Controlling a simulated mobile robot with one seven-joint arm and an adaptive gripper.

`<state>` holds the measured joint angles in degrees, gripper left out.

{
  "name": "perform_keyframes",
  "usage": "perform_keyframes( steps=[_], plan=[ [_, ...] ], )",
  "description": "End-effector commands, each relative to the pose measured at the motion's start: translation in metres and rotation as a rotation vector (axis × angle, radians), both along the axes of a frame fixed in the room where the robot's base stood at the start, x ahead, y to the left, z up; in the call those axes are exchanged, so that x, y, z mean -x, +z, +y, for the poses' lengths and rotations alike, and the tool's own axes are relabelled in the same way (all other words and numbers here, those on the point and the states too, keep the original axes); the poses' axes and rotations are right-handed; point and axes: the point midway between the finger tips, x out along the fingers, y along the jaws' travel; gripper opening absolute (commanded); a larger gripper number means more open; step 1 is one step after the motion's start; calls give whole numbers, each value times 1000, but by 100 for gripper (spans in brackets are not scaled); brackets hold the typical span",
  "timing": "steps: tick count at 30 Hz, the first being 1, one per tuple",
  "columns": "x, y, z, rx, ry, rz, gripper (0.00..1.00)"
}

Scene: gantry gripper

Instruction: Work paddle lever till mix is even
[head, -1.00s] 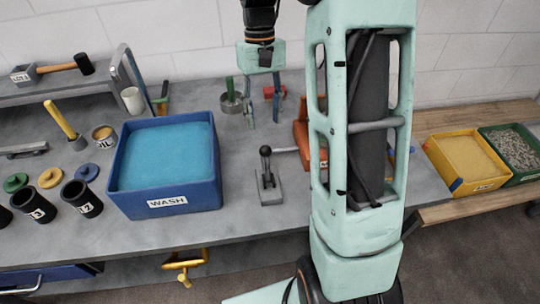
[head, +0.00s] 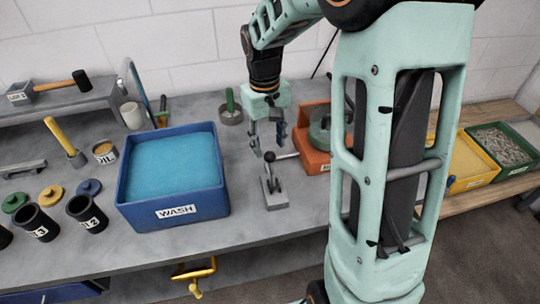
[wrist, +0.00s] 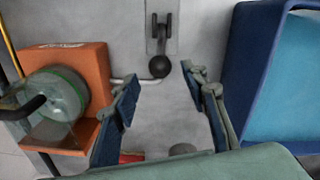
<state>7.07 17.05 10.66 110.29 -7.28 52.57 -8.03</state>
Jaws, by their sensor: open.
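A small lever with a black ball knob (head: 269,157) stands on a grey base plate (head: 279,200) at the bench's front middle. In the wrist view the knob (wrist: 160,67) lies close to the gap between the fingertips. My gripper (head: 269,145) is open and empty, fingers pointing down, just behind and above the knob. It also shows in the wrist view (wrist: 163,79). An orange box (head: 313,158) holds a clear drum with a green rim (wrist: 60,92) and a dark handle. A pale rod runs from the box toward the lever. The mix inside cannot be made out.
A blue WASH tub (head: 172,210) stands close left of the lever. Behind the gripper is a grey pot with a green handle (head: 230,103). Black cups (head: 88,213) and an oil tin (head: 105,153) are at left. Yellow (head: 468,163) and green bins are at right.

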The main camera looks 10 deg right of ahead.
Motion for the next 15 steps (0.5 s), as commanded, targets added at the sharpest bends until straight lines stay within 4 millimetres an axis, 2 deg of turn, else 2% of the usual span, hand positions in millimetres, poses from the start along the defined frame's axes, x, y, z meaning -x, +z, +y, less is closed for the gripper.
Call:
perform_keyframes(
  steps=[1, 6, 10, 15],
  plan=[
    [1, -11, 0, -1, 0, 5, 41],
    [0, -38, -2, 0, -1, 4, 41],
    [0, -50, -2, 0, 0, 2, 41],
    [-1, -55, -2, 0, -1, 0, 41]
  ],
)
